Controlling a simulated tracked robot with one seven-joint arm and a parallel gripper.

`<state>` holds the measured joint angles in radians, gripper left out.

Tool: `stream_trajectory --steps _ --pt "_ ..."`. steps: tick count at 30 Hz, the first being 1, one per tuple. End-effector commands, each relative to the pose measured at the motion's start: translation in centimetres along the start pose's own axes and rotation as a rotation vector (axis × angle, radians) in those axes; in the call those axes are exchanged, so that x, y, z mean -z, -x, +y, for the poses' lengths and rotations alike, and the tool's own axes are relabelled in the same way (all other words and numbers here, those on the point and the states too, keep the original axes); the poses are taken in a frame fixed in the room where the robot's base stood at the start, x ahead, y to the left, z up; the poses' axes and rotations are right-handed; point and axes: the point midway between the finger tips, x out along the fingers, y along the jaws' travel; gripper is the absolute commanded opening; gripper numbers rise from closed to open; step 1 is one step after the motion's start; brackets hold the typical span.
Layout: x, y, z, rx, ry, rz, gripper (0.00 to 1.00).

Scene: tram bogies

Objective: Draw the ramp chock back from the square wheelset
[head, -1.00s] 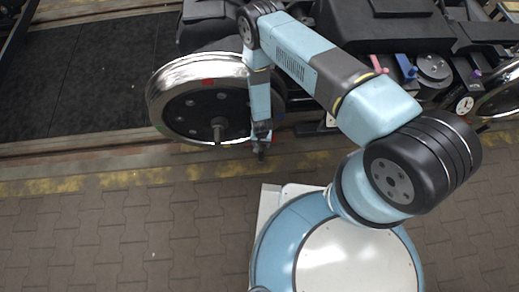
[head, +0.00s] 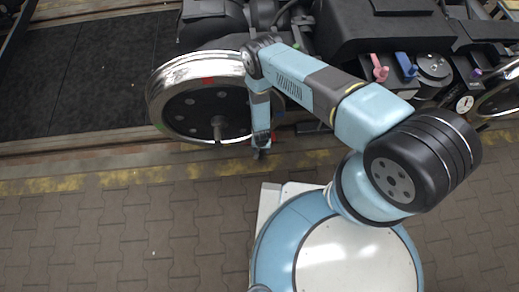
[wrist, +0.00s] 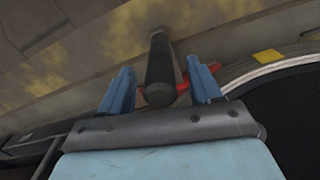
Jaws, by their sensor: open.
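The wheel (head: 207,98), a shiny-rimmed wheel with a red mark on its rim, stands on the rail in the head view. My gripper (head: 259,152) points down just right of its lower edge. A small red part (head: 273,138), probably of the ramp chock, shows behind the gripper; the rest is hidden. In the wrist view my gripper (wrist: 159,68) is open, with its blue fingers on either side of a dark round handle (wrist: 159,52). Red chock parts (wrist: 184,84) show behind the handle. The fingers appear apart from the handle. The wheel rim (wrist: 270,73) curves at right.
The bogie frame (head: 385,30) with a pink lever (head: 378,68), a blue lever (head: 405,66) and a gauge (head: 464,104) is behind my arm. Another wheel (head: 500,92) is at far right. The paved floor (head: 120,235) in front is clear.

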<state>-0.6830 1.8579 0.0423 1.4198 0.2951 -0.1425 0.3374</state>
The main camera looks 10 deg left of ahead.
Motion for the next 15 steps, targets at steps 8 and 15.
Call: stream_trajectory --steps 8,15 --pt "-0.01 0.02 0.01 0.000 0.000 0.000 0.51" --pt "-0.01 0.03 0.01 0.000 0.000 0.000 0.28"
